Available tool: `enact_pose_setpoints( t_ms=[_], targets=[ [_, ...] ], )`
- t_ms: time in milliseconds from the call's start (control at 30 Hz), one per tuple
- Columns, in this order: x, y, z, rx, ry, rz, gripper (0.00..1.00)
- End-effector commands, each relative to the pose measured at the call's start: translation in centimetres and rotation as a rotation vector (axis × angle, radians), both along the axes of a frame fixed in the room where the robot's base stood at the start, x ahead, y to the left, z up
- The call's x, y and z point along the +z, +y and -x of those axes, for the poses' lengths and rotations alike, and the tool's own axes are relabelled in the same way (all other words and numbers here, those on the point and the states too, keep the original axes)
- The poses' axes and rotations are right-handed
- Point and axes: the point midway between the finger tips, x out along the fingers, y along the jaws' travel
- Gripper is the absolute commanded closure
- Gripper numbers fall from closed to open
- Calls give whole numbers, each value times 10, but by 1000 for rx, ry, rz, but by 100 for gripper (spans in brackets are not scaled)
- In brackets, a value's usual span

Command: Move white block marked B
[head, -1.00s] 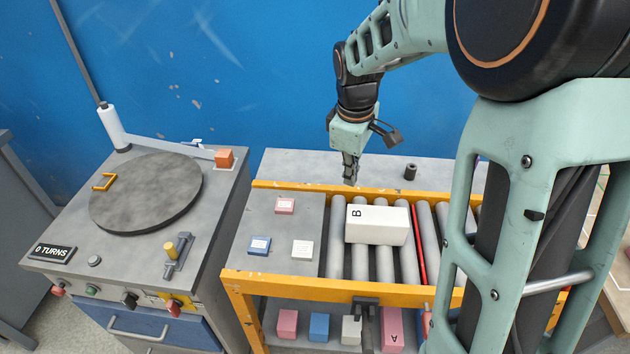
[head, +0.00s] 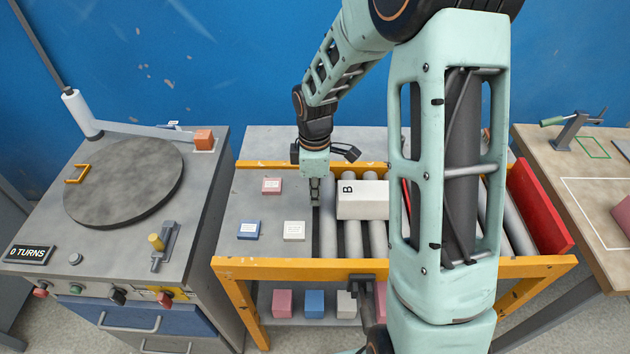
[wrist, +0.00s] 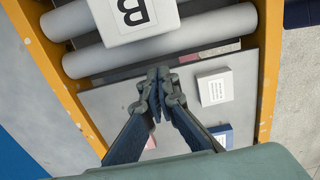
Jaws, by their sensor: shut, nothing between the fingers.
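The white block marked B (head: 362,203) lies on the grey rollers of the yellow-framed conveyor, its letter at its left end in the head view. Its right side is partly hidden behind my arm. My gripper (head: 316,203) points down just left of the block, over the edge between the flat grey plate and the rollers. Its fingers are shut and empty. In the wrist view the block (wrist: 132,16) is at the top, beyond my closed fingertips (wrist: 158,75), with a visible gap between them.
Pink (head: 271,186), blue (head: 248,230) and white (head: 294,231) labelled tiles lie on the grey plate (head: 260,208). A red end board (head: 540,208) closes the right end. A turntable (head: 123,184) stands left. Several coloured blocks sit on the shelf below.

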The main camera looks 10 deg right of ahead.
Motion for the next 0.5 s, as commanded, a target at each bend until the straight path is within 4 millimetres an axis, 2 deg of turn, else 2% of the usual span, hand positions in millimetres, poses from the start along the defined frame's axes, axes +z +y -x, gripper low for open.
enact_pose_setpoints(
  t_ms=[200, 500],
  targets=[
    [-1, -29, 6, -4, 0, 0, 100],
    [-2, -40, 8, -1, -1, 0, 100]
  ],
)
